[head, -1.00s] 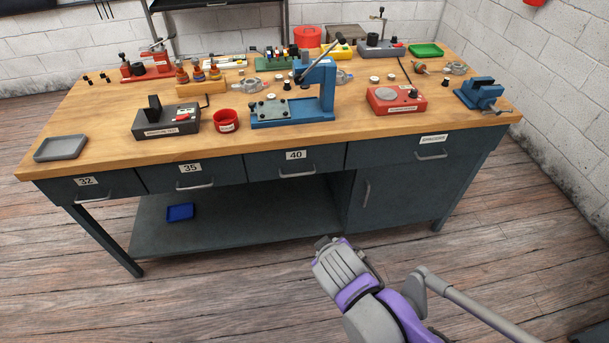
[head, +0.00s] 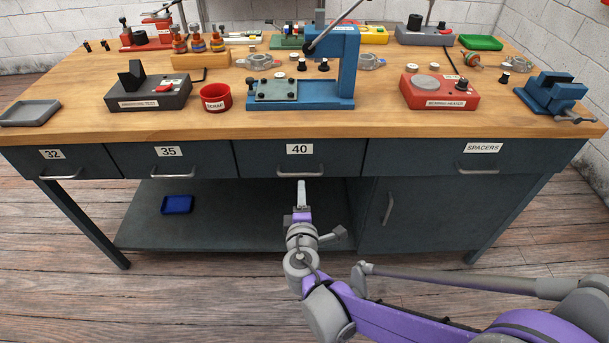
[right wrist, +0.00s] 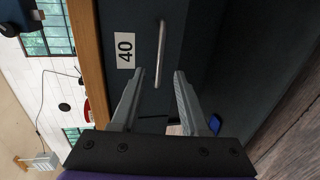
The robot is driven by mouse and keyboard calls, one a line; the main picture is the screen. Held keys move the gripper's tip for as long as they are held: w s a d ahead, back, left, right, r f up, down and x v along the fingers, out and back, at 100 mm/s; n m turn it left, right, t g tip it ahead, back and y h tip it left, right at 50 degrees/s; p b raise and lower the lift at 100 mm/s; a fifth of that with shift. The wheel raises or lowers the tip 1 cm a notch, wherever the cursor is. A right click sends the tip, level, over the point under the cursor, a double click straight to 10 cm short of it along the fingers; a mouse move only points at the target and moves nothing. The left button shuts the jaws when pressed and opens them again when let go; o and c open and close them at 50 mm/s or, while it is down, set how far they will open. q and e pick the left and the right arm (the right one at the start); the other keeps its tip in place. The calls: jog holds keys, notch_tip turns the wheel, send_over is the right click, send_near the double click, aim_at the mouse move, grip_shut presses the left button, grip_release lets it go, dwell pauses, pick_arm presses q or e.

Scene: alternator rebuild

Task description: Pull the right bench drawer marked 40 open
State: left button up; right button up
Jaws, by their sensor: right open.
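The drawer marked 40 (head: 268,161) is shut, flush in the front of the bench between the drawers marked 35 and SPACERS. Its grey bar handle (head: 300,173) runs across below the white label. My right gripper (head: 301,187) points at this handle from the front, just below it in the head view. In the right wrist view the handle (right wrist: 161,52) lies ahead of the open, empty fingers (right wrist: 159,75), with a gap left between them. The label 40 (right wrist: 125,48) shows beside the handle, turned sideways. My left gripper is not in view.
Drawers marked 35 (head: 187,164) and 32 (head: 68,167) are shut at left; the SPACERS drawer (head: 430,160) is shut at right. A cabinet door (head: 415,220) and an open shelf with a blue tray (head: 176,204) are below. The floor in front is clear.

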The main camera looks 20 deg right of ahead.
aim_at(302, 175)
jog(key=b+x, duration=0.2)
jog(key=x, duration=0.7)
jog(key=shift+w+d, duration=0.15)
jog(key=shift+w, duration=0.1)
grip_shut()
dwell(1.0)
